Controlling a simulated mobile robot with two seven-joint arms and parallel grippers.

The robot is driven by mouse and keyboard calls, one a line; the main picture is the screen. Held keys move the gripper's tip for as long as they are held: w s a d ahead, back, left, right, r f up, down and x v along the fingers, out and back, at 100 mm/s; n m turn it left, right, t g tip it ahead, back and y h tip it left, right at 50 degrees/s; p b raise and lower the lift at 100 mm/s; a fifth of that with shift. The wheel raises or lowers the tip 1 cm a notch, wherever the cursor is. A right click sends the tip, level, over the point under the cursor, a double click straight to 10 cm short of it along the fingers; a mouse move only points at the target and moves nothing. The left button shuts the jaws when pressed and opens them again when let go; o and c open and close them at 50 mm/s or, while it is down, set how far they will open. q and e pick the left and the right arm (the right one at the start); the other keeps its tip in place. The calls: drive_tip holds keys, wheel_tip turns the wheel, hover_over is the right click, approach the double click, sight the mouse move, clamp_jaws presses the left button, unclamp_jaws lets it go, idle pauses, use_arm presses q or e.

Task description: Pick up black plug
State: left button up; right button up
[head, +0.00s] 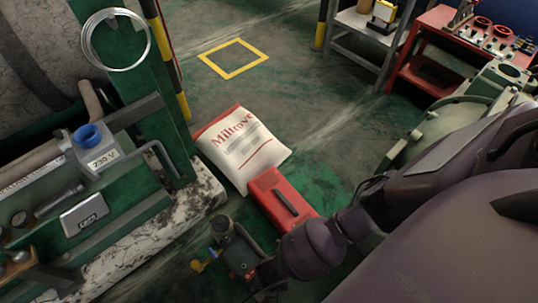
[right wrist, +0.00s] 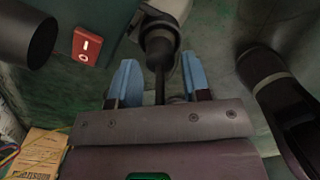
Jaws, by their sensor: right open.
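In the right wrist view a black piece (right wrist: 160,38), which looks like the black plug, has a rounded head and a narrow stem. The stem runs down between the two blue fingers of my right gripper (right wrist: 159,66). The fingers are apart, one on each side of the stem, with visible gaps. The stem's lower end is hidden behind the gripper body. In the head view my right arm reaches in from the right to a dark fitting (head: 236,245) near the bottom middle. I cannot make out the plug there. My left gripper is not in view.
A red box with a white switch (right wrist: 87,46) and dark cylindrical parts (right wrist: 268,68) flank the gripper. In the head view, a red case (head: 283,198) and a white sack (head: 240,150) lie on the floor. A green machine bench (head: 115,215) stands left.

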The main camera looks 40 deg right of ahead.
drive_tip(key=shift+s+f+b, duration=0.2)
drive_tip(key=shift+f+b, duration=0.2)
drive_tip(key=shift+f, duration=0.7)
drive_tip(key=shift+w+f, duration=0.15)
drive_tip(key=c, duration=0.6)
